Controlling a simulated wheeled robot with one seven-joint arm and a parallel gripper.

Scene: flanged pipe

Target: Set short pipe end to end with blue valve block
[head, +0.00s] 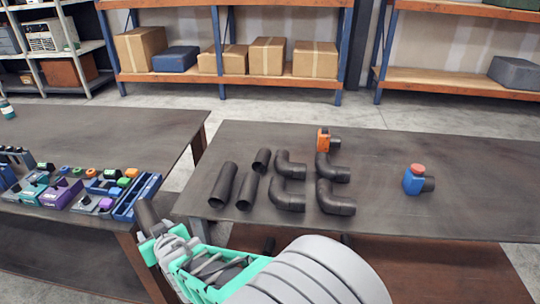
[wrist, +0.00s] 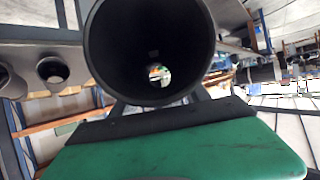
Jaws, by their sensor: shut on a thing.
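My gripper (head: 160,238) is shut on a dark pipe (head: 147,215), which sticks up and to the left from the green fingers in the head view. In the wrist view the held pipe (wrist: 150,25) fills the top middle, and I look down its open bore above a green finger (wrist: 180,150). The blue valve block (head: 412,182) stands on the right table, with a red cap on top and a dark stub pointing right. My gripper is well to its left, apart from it.
On the right table (head: 460,160) lie a long pipe (head: 223,186), two other straight pipes (head: 247,191) (head: 261,161), several elbows (head: 288,201) and an orange valve block (head: 322,140). Bare tabletop surrounds the blue block. The left table (head: 95,135) holds blue, teal and purple items; a gap separates the tables.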

